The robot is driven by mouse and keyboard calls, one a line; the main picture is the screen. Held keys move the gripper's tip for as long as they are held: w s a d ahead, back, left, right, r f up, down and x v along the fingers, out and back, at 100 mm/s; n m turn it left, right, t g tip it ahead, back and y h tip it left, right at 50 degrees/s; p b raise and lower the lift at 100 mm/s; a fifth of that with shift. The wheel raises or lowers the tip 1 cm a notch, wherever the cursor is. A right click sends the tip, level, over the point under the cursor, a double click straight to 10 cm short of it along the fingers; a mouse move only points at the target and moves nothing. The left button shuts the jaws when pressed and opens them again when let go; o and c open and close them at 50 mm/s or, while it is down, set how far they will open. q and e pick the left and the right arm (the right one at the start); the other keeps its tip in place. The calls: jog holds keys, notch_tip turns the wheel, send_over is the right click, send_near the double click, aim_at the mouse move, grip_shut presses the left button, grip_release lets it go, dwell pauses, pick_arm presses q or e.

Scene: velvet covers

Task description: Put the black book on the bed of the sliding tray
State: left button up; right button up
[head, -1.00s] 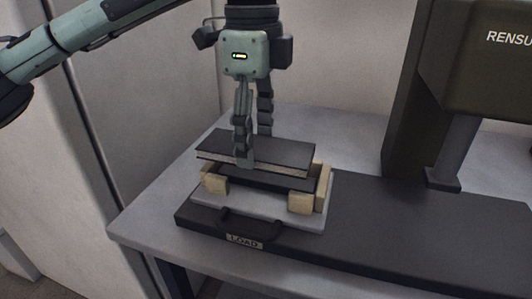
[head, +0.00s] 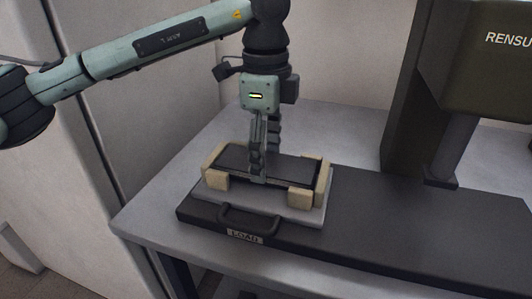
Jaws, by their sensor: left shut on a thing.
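The black book (head: 236,160) lies low and roughly level on the bed of the sliding tray, between the tan corner blocks. The sliding tray (head: 310,216) has a grey plate, a dark handle (head: 247,217) and a LOAD label at its front. My left gripper (head: 258,178) points down and is shut on the book near its middle, with one finger on the front long edge. The far finger's tip is hidden behind the book. My right gripper is not in view.
Tan blocks (head: 216,181) stand around the book at the tray's corners. A dark machine (head: 415,110) with a column (head: 452,150) stands to the right over a long dark base (head: 420,225). The grey table top (head: 160,205) is clear to the left.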

pick_arm(q)
jog(key=o, duration=1.3)
jog(key=shift+c, duration=0.2)
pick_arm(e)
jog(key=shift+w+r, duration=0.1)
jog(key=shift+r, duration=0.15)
pick_arm(q)
jog(key=shift+r, duration=0.7)
notch_tip(320, 180, up, 11)
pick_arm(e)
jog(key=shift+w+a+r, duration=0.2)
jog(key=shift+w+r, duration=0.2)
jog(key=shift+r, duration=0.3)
pick_arm(q)
jog(key=shift+f, duration=0.1)
